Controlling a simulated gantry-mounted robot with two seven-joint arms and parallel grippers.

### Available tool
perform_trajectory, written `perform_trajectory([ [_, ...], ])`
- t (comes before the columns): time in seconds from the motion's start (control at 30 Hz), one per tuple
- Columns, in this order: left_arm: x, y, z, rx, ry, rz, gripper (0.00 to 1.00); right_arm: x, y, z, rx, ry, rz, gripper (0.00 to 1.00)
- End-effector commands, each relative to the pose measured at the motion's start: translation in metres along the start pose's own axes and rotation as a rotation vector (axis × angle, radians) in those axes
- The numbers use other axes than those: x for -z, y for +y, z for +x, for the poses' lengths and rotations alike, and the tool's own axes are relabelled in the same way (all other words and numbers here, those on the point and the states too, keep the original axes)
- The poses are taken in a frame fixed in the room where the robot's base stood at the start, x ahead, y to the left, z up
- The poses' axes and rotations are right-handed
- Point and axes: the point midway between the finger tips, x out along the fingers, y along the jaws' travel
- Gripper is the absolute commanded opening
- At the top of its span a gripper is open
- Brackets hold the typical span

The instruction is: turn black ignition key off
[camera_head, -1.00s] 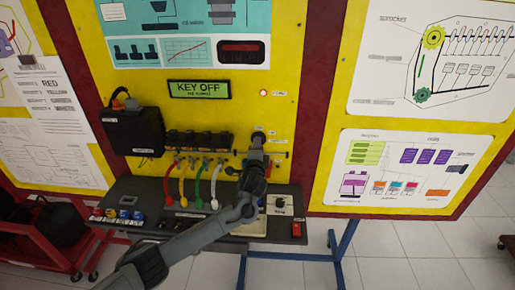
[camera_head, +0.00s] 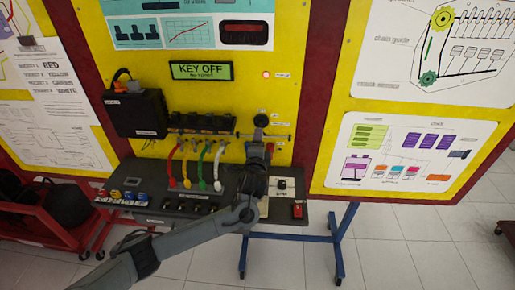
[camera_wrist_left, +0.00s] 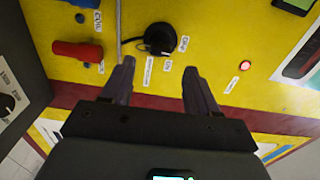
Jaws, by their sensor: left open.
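The black ignition key (camera_head: 261,120) is on the yellow panel, just above my left gripper in the head view. In the left wrist view the round black key (camera_wrist_left: 160,38) sits beyond the fingertips, with small white labels around it. My left gripper (camera_wrist_left: 158,68) is open, its two fingers spread apart with nothing between them. They appear apart from the key. In the head view my left gripper (camera_head: 258,150) is in front of the panel's lower part. The display (camera_head: 201,71) reads "KEY OFF". My right gripper is not in view.
A red light (camera_head: 266,74) is lit on the panel. Coloured cables (camera_head: 203,170) hang left of my gripper. A black shelf (camera_head: 155,195) juts out below, with a knob (camera_head: 281,184) and a red switch (camera_head: 297,211). A red handle (camera_wrist_left: 78,50) is left of the key in the wrist view.

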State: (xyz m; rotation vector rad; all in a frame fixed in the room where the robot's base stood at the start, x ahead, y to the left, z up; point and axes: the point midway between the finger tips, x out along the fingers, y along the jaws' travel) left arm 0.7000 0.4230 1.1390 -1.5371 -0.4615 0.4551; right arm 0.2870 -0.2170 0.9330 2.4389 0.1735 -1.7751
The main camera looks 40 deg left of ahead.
Motion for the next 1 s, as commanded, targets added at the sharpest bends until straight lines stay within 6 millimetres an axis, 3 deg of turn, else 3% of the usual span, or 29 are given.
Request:
perform_trajectory([
  [0.1,0.0,0.0,-0.018,-0.001,0.002,-0.001,0.6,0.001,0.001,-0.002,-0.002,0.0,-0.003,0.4],
  [0.3,0.0,0.0,-0.035,-0.001,0.0,0.0,0.6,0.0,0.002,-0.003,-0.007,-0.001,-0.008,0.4],
  [0.83,0.0,0.0,-0.039,-0.002,0.0,-0.001,0.6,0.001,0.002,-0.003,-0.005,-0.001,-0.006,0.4],
  [1.0,0.009,0.019,-0.051,-0.06,0.029,-0.04,0.6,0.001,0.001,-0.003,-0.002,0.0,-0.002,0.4],
])
